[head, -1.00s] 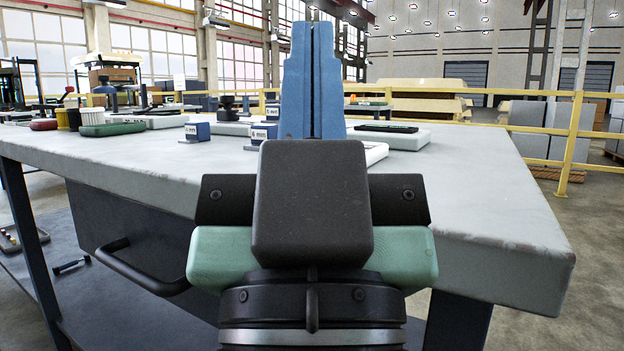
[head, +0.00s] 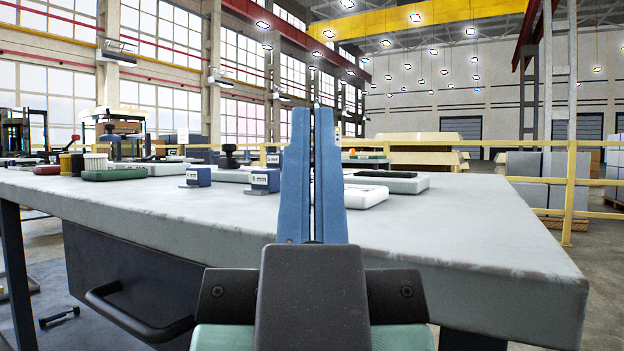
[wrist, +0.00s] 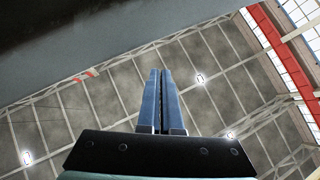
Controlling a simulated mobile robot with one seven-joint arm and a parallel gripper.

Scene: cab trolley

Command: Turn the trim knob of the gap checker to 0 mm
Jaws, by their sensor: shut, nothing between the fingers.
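My gripper (head: 313,112) is shut and empty, its two blue fingers pointing up in front of the grey table (head: 450,215). In the wrist view the closed fingers (wrist: 161,74) point at the ceiling, with no task object in front of them. A dark round knob (head: 229,150) stands on a pale flat base behind the blue blocks. I cannot tell whether it is the gap checker's trim knob, and no setting is readable. Two blue blocks with white "mm" labels, a left one (head: 198,177) and a right one (head: 264,181), stand on the tabletop left of my fingers.
A white flat case (head: 408,184) with a dark top lies right of my fingers; a white slab is partly hidden by them. A green-topped case (head: 115,174) and small items lie at left. The table's front right is bare. A yellow railing (head: 572,185) runs behind.

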